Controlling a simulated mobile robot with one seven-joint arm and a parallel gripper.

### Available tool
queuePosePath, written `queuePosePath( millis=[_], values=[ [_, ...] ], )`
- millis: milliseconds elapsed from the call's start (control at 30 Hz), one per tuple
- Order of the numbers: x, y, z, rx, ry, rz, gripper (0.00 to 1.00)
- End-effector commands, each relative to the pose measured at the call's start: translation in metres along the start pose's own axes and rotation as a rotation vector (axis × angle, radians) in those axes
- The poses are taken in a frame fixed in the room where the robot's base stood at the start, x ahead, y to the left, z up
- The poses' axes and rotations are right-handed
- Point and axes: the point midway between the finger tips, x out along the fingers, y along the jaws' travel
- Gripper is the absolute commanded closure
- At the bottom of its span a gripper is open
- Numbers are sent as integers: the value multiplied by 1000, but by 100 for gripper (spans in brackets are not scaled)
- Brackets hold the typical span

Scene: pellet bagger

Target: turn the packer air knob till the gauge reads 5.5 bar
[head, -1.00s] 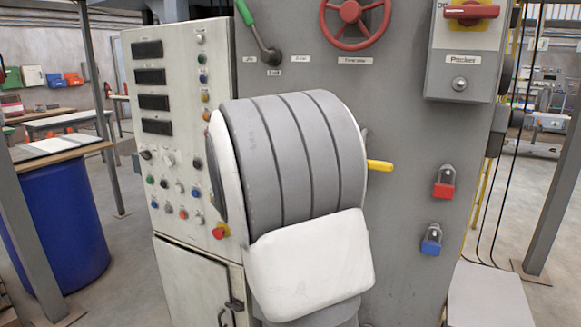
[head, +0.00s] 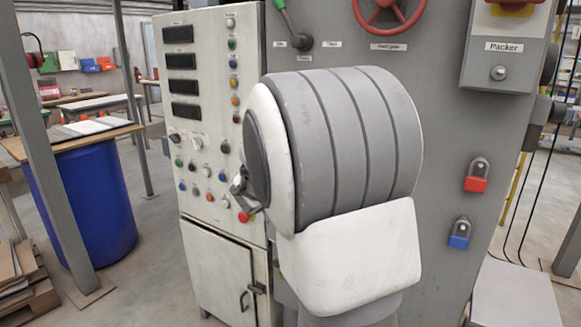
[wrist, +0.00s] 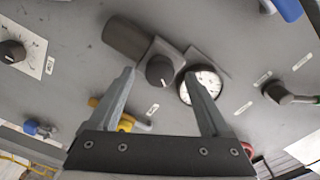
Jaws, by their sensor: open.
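In the wrist view a dark round knob (wrist: 160,71) with a pale mark sits on a grey block on the machine face. A white-faced round gauge (wrist: 205,81) is right beside it. My right finger covers part of the dial, and its reading is too small to make out. My gripper (wrist: 159,75) is open and empty. Its fingertips appear on either side of the knob, but I cannot tell how far they are from the panel. In the head view my arm hides the knob and gauge.
A black knob on a scale plate (wrist: 13,51) and a lever (wrist: 277,92) flank the area. A yellow handle (wrist: 126,123) shows beyond the left finger. In the head view stand a control cabinet (head: 215,250), a red handwheel (head: 391,14) and a blue drum (head: 85,205).

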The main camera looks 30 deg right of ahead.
Motion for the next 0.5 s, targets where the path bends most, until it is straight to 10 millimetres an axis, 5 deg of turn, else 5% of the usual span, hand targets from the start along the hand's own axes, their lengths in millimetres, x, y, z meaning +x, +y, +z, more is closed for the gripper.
queuePosePath(
  millis=[500],
  values=[
    [-122,-1,0,-1,-5,-1,19]
  ],
)
